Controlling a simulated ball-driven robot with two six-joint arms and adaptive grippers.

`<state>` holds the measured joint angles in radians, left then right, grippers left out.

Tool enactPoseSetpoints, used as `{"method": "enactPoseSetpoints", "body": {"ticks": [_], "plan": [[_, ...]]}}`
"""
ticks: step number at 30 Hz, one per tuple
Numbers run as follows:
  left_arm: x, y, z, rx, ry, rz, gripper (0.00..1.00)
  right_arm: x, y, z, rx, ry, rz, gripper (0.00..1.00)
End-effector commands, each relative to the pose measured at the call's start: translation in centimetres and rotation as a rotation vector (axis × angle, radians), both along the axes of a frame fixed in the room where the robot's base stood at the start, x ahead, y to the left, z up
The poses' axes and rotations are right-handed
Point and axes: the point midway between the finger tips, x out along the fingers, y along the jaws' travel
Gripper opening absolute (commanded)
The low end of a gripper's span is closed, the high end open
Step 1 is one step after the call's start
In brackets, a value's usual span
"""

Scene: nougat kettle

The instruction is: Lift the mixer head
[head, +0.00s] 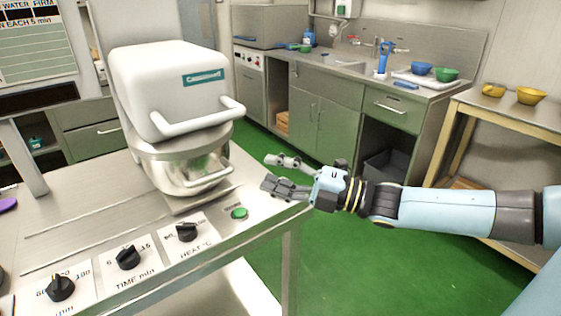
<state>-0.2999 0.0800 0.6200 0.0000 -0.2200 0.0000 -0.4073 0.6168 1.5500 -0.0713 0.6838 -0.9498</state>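The mixer head (170,85) is a white rounded housing with a teal label and a white bar handle (200,119) along its front lower edge. It sits low over the metal bowl (185,170), which has its own handle (208,181). My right gripper (272,174) is to the right of the bowl, past the counter's right edge and below the head's handle. Its fingers are spread apart with nothing between them, and it touches neither handle. My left gripper is out of view.
The steel counter (110,222) carries black knobs for heat (187,232) and time (127,257) and a green button (239,213). A side table (510,112) with yellow bowls stands at the right. Green floor between is clear.

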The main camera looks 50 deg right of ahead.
Motion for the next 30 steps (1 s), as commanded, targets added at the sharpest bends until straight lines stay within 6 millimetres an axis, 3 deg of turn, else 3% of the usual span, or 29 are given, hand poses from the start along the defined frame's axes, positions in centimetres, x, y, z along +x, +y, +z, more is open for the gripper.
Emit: {"method": "enactPoseSetpoints", "body": {"ticks": [3,7,26,30], "plan": [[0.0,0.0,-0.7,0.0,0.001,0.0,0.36,0.0,-0.3,-1.8,0.017,0.021,-0.024,0.4],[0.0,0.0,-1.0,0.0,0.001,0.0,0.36,-0.1,-0.4,-2.7,0.027,0.036,-0.04,0.4],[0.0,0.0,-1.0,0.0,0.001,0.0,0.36,-0.1,-0.5,-3.0,0.03,0.042,-0.044,0.4],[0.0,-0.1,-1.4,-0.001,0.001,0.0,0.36,-0.1,-0.9,-4.6,0.049,0.076,-0.068,0.4]]}}
